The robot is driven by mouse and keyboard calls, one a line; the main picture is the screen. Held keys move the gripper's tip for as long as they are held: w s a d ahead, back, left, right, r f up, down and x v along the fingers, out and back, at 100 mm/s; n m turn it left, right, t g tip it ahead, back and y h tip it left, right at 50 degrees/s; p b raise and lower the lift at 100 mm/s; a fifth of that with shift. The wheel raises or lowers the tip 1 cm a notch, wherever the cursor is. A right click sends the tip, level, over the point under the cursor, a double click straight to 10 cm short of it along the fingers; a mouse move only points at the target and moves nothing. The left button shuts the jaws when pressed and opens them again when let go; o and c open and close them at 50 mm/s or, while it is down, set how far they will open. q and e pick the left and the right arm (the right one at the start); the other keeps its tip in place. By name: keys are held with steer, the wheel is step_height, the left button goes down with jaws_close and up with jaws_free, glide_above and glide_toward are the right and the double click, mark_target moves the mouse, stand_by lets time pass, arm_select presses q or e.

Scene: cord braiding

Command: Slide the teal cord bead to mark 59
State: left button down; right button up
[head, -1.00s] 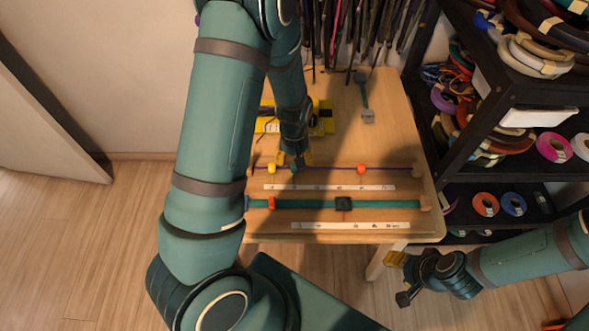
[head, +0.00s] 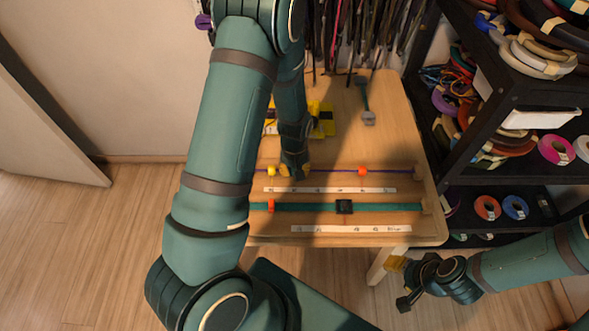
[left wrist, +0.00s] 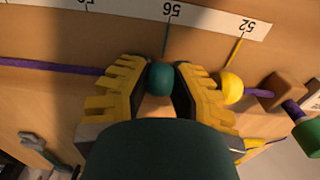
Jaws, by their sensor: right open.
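The teal bead (left wrist: 161,77) sits on the purple cord (left wrist: 50,66), with its thin teal pointer near the 56 on the white scale strip (left wrist: 125,9). In the head view my left gripper (head: 295,171) is down at the cord and hides the teal bead. A yellow bead (left wrist: 230,87) is just right of the gripper in the left wrist view, near 52. My right gripper (head: 406,300) is open and empty, low at the right, off the table.
An orange bead (head: 362,171) is farther right on the purple cord. A teal band (head: 310,206) with a red bead (head: 271,206) and a black block (head: 344,206) lies nearer the front. A black shelf (head: 460,150) stands right of the table.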

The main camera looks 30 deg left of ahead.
mark_target(316, 175)
arm_select(q)
steer(key=w+d, duration=0.1)
steer(key=d, duration=0.1)
steer(key=w+d, duration=0.2)
steer(key=d, duration=0.1)
steer(key=shift+w+d+p, duration=0.15)
steer(key=shift+d+p, duration=0.15)
steer(key=shift+p, duration=0.05)
steer(key=c, duration=0.8)
jaws_free()
steer(key=shift+f, duration=0.1)
step_height(316, 175, up, 12)
steer(key=shift+r, duration=0.1)
